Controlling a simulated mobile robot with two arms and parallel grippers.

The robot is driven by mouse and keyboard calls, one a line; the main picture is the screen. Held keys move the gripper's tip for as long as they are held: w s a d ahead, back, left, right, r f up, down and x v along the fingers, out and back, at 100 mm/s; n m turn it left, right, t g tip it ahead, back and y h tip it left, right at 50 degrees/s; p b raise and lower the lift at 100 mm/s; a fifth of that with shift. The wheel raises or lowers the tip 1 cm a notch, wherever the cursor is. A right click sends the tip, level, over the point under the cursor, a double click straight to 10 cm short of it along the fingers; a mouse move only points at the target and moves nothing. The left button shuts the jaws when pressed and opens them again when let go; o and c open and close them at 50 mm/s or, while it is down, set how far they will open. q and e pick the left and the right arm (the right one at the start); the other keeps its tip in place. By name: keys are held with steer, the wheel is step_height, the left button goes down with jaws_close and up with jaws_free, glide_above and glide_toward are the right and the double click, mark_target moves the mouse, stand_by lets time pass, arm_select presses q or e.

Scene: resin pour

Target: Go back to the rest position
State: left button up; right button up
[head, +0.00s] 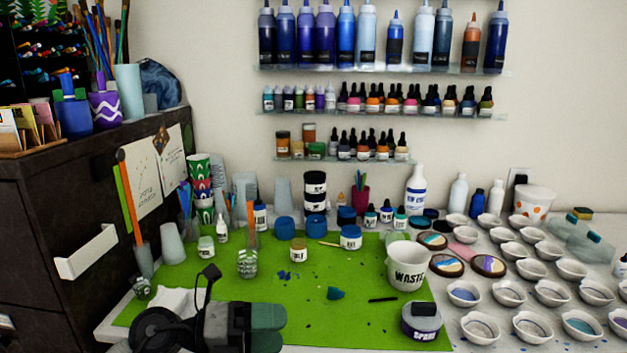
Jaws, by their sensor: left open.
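My left gripper (268,328) is at the bottom left of the head view, low over the front edge of the green mat (330,285). Its grey-green fingers point to the right, and nothing shows between them. Part of my left arm's black wrist hides the mat's front left corner. My right gripper is not in view.
A white WASTE cup (408,268) and a lidded jar (421,322) stand on the mat's right side. Several small white bowls (531,328) cover the table at right. Jars and bottles line the back. A dark cabinet (60,225) stands at left. The mat's middle is mostly clear.

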arm_select(q)
steer(key=a+r+n+t+y, duration=0.1)
steer(key=a+n+t+y, duration=0.1)
steer(key=n+t, duration=0.65)
steer(key=a+r+n+t+y, duration=0.1)
steer(key=a+n+t, duration=0.2)
steer(key=n+t, duration=0.55)
steer(key=s+a+f+n+g+y, duration=0.2)
steer(key=a+f+n+y, duration=0.2)
steer(key=f+n+y, duration=0.35)
steer(key=s+a+f+n+g+y, duration=0.35)
steer(key=f+n+y, duration=0.3)
steer(key=n, duration=0.25)
steer(key=s+a+f+n+g, duration=0.1)
steer(key=s+f+g, duration=0.5)
steer(key=s, duration=0.4)
steer(key=s+f+n+g, duration=0.2)
steer(key=s+f+g, duration=0.35)
steer(key=s, duration=0.35)
step_height(320, 180, down, 24)
steer(key=s+a+f+g+p, duration=0.1)
steer(key=s+a+f+g, duration=0.1)
steer(key=s+f, duration=1.4)
steer(key=shift+s+a+f+m+p, duration=0.25)
steer(key=shift+a+f+m+p, duration=0.15)
steer(key=shift+a, duration=0.25)
steer(key=shift+r, duration=0.1)
